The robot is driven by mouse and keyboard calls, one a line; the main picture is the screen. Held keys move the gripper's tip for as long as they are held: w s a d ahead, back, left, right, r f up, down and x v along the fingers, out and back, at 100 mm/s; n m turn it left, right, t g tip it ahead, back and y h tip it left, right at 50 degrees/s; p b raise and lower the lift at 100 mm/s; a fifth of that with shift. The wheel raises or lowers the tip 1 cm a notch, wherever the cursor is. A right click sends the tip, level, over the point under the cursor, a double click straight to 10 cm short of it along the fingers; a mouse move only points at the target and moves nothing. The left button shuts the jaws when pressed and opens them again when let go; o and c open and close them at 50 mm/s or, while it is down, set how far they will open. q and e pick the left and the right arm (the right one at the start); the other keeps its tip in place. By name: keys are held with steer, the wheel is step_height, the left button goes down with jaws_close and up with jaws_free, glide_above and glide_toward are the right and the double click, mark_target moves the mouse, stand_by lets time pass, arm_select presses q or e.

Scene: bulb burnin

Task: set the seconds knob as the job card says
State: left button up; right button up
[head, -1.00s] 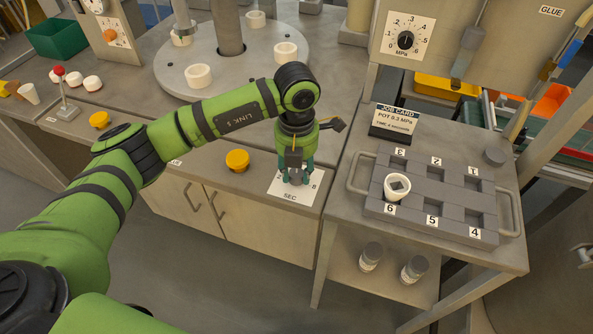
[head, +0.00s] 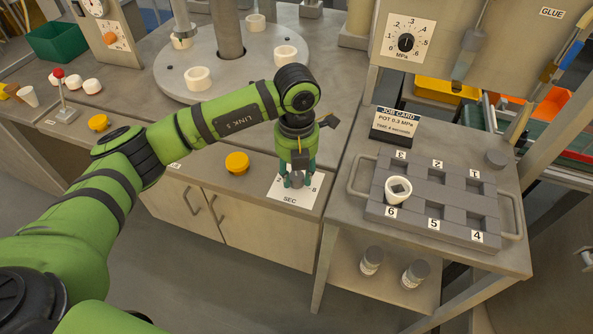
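The seconds dial plate (head: 291,197), white and marked SEC, lies on the bench edge near the middle of the head view. My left gripper (head: 297,181) points straight down over it, fingertips at the dial's centre. The seconds knob is hidden behind the fingers, so I cannot tell its setting or whether the fingers grip it. An 8 shows at the plate's right side; most other marks are covered. The job card (head: 395,123) stands on the side table and reads POT 0.3 MPa, TIME 4 seconds. My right gripper is not in view.
A yellow button (head: 237,162) sits left of the dial plate. The grey numbered tray (head: 433,229) on the side table holds a white ring-shaped part (head: 398,189). A pressure dial (head: 406,42) is on the panel above. A round turntable (head: 228,70) stands behind my arm.

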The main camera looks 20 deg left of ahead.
mark_target(296, 176)
arm_select(q)
steer(key=shift+o, duration=1.1)
steer(key=shift+r, duration=0.1)
step_height(296, 176, up, 12)
steer(key=shift+f, duration=0.2)
